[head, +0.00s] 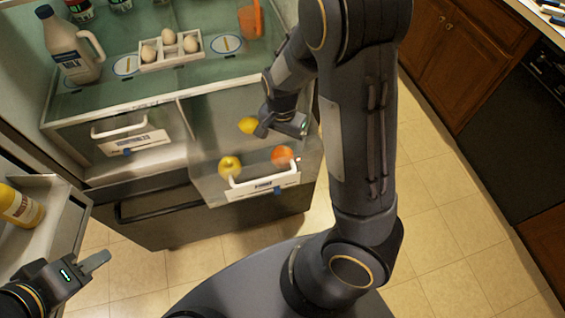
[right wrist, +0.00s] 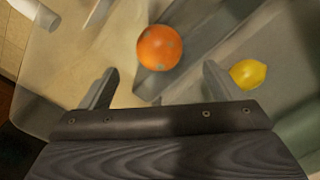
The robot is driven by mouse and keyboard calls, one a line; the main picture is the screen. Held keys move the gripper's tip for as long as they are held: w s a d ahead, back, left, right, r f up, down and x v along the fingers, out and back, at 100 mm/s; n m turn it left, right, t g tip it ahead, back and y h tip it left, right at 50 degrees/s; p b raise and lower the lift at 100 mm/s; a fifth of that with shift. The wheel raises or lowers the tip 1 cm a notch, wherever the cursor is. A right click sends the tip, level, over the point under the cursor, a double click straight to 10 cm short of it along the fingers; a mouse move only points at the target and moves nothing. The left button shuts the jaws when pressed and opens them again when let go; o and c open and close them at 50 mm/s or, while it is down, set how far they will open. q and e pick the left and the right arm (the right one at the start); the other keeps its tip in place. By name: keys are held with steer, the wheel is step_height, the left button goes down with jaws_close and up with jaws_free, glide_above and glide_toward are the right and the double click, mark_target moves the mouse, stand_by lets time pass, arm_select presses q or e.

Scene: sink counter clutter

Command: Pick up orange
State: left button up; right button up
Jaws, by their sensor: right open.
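The orange (head: 282,155) lies in the open right-hand fridge drawer, near the drawer's front. In the right wrist view the orange (right wrist: 160,47) is beyond the fingertips, between their lines, with nothing touching it. My right gripper (head: 281,128) is over the drawer, just behind the orange in the head view. In the right wrist view my right gripper (right wrist: 160,82) is open and empty. My left gripper (head: 92,263) is at the lower left, away from the drawer. Only one finger shows clearly, so its opening cannot be told.
A lemon (head: 248,125) and a yellow fruit (head: 229,166) share the clear drawer (head: 208,190). The lemon also shows in the right wrist view (right wrist: 248,74). Above is a shelf with an egg tray (head: 170,62), a jug (head: 70,48) and an orange cup (head: 250,22). The floor at right is clear.

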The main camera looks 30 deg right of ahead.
mark_target(282, 151)
step_height(282, 151, down, 9)
steer(key=shift+f+b, duration=0.1)
steer(key=shift+b, duration=0.3)
steer(key=shift+c, duration=0.4)
steer(key=c, duration=1.1)
